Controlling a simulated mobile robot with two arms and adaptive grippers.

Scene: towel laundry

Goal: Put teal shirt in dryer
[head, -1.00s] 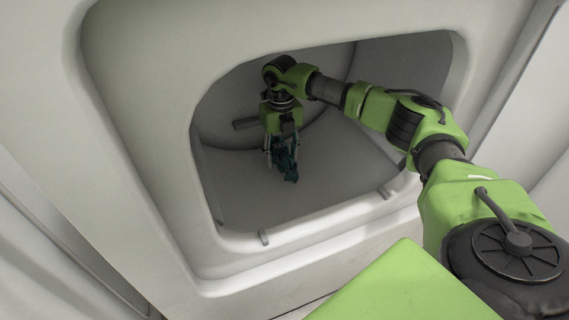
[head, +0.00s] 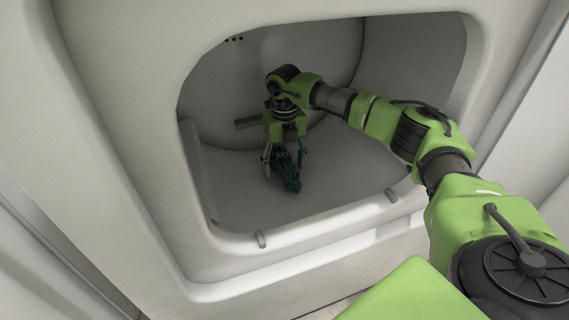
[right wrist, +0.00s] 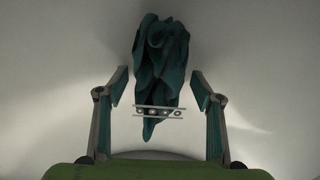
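The teal shirt (head: 290,180) is a small dark crumpled bundle inside the dryer (head: 120,130), at the tips of my right gripper (head: 284,160). In the right wrist view the shirt (right wrist: 162,60) shows between and beyond the spread fingers. Gaps show on both sides of it, so the right gripper (right wrist: 158,88) is open and not clamped on it. I cannot tell whether the shirt rests fully on the drum floor. My right arm reaches in through the dryer opening. My left gripper is not in view.
The dryer's rounded opening has a thick pale rim (head: 330,232) around my right arm. A raised bar shows on the drum's back wall (head: 247,123). The drum floor (head: 345,185) beside the shirt is bare.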

